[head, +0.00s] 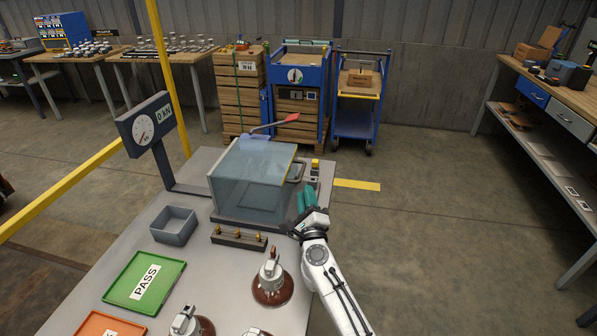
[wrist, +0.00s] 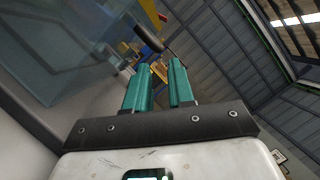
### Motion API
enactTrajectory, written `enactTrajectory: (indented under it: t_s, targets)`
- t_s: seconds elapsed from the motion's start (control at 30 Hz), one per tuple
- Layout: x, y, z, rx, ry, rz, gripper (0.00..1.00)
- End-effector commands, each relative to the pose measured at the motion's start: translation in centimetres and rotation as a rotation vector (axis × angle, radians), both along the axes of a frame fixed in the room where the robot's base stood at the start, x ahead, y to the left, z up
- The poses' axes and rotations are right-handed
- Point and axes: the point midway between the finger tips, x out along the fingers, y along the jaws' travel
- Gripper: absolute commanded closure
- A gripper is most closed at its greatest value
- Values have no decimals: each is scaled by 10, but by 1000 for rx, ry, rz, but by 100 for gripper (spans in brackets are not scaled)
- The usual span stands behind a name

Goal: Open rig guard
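The rig guard (head: 250,180) is a clear bluish box on the grey bench, with a yellow strip along its right edge. It looks shut. Its handle (head: 296,172) is a dark bar on the right side. My gripper (head: 306,198), with teal fingers, is just below and right of the handle, apparently apart from it. In the wrist view my gripper (wrist: 161,78) is open, with an empty gap between the fingers. A dark bar, likely the handle (wrist: 149,39), lies beyond the fingertips. The clear guard panel (wrist: 60,50) fills the upper left there.
A red-tipped lever (head: 275,124) stands behind the guard. A gauge post (head: 148,125) is at the left. A grey bin (head: 174,225), a green PASS tray (head: 145,282) and brown insulators (head: 272,285) are on the bench. The floor to the right is clear.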

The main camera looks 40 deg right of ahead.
Motion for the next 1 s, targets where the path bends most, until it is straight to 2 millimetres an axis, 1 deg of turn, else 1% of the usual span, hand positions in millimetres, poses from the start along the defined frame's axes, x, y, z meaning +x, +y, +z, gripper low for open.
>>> enactTrajectory:
  t_s: [0.03, 0.2, 0.43, 0.6, 0.9, 0.93, 1.0]
  targets:
    - [8, -6, 3, 0, -3, -2, 77]
    - [34, -23, 9, -2, -3, -2, 77]
    - [62, -40, 16, -1, -1, 1, 77]
    - [70, -46, 19, -2, -1, 0, 77]
    - [72, -47, 19, -3, 0, 1, 77]
    - [72, -47, 19, -3, 0, 1, 78]
    - [72, -47, 19, -3, 0, 1, 85]
